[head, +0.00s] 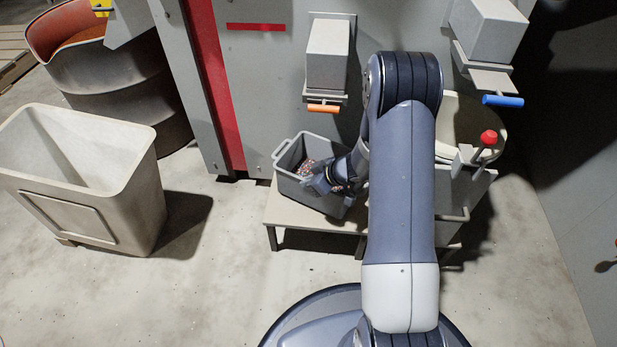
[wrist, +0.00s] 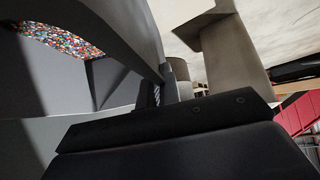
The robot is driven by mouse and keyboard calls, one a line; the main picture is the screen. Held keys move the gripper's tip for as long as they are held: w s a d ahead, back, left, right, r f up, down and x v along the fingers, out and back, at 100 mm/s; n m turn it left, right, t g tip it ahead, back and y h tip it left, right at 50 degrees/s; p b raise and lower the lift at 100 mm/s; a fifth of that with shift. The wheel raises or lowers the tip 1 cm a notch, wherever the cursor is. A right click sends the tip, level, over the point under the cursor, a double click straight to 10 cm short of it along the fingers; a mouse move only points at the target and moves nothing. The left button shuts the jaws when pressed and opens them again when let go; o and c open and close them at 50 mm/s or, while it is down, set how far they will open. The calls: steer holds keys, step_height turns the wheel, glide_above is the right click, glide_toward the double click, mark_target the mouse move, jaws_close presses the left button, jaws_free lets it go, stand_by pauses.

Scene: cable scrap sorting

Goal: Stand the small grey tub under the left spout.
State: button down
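The small grey tub (head: 292,186) is on a low bench, below and a little left of the left spout (head: 327,55) in the head view. Multicoloured granules lie inside it. The left spout has an orange handle (head: 323,108). My gripper (head: 322,182) is at the tub's right side, by the rim, partly hidden by my arm. In the wrist view the tub's wall (wrist: 130,35) runs down to the fingers (wrist: 158,93). Whether they grip the rim or only stand beside it does not show clearly.
The low bench (head: 283,216) carries the tub. The right spout (head: 490,30) has a blue handle (head: 502,100). A red-knobbed lever (head: 488,138) stands at the right. A large beige bin (head: 140,200) and a rusty drum (head: 115,85) stand at the left. Floor in front is clear.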

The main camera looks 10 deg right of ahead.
steer(key=shift+w+f, duration=0.25)
steer(key=shift+f, duration=0.25)
steer(key=shift+f+b, duration=0.2)
steer(key=shift+b, duration=0.15)
steer(key=c, duration=1.6)
jaws_free()
steer(key=shift+s, duration=0.1)
steer(key=shift+c, duration=0.2)
steer(key=p+v, duration=0.3)
steer(key=v, duration=0.9)
steer(key=shift+r, duration=0.2)
